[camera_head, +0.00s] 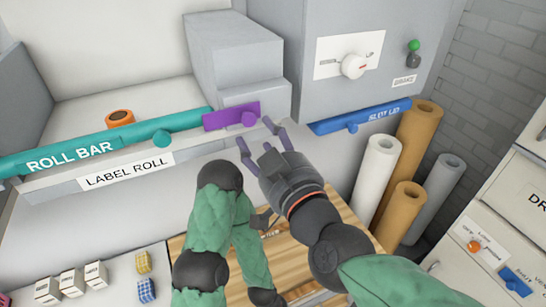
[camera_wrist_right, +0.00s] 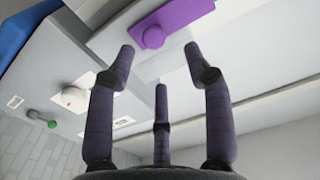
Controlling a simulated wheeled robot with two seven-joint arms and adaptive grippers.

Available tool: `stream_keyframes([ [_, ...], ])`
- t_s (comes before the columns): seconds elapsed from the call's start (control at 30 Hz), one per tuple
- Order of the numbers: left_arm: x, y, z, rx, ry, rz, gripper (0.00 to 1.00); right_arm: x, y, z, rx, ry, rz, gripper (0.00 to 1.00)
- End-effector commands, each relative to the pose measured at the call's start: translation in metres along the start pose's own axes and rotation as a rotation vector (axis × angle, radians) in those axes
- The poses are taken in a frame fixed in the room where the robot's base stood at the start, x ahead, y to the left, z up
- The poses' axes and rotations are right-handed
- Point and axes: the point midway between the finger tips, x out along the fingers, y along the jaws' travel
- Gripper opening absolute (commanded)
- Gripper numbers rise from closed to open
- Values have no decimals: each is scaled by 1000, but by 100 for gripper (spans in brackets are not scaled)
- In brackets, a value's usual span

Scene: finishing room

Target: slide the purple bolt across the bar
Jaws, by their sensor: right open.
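The purple bolt (camera_head: 222,116) is a flat plate with a round knob (camera_head: 249,119) near its right end. Its left end meets or overlaps the right end of the teal roll bar (camera_head: 90,147), which has a teal knob (camera_head: 161,138). The bolt also shows at the top of the right wrist view (camera_wrist_right: 187,18), its knob facing my fingers. My right gripper (camera_head: 262,134) is open and empty, fingers spread just below and right of the knob, apparently not touching it. My left arm is folded at lower centre; its gripper is not in view.
A blue slot lid (camera_head: 345,121) lies right of the bolt, under a panel with a white dial (camera_head: 353,66). Several rolls (camera_head: 378,165) stand at right. Small boxes (camera_head: 70,281) sit at lower left. A wooden board (camera_head: 335,212) lies below.

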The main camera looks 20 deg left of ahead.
Motion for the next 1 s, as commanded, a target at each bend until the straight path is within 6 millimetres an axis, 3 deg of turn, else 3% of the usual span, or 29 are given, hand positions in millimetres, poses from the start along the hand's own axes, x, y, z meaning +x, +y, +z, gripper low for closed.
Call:
stream_keyframes([
  [0.1, 0, 0, 0, 0, 0, 0, 0, -23, -1, -1, 0, 3, -1, 52],
  [0.33, 0, 0, 0, 0, 0, 0, 0, -49, -2, -1, -1, 1, -2, 52],
  [0.9, 0, 0, 0, 0, 0, 0, 0, -53, -2, 0, -2, 0, -1, 52],
  [1.0, 3, -1, 0, 0, 0, 0, 0, -51, 1, 8, 0, -10, 5, 52],
])
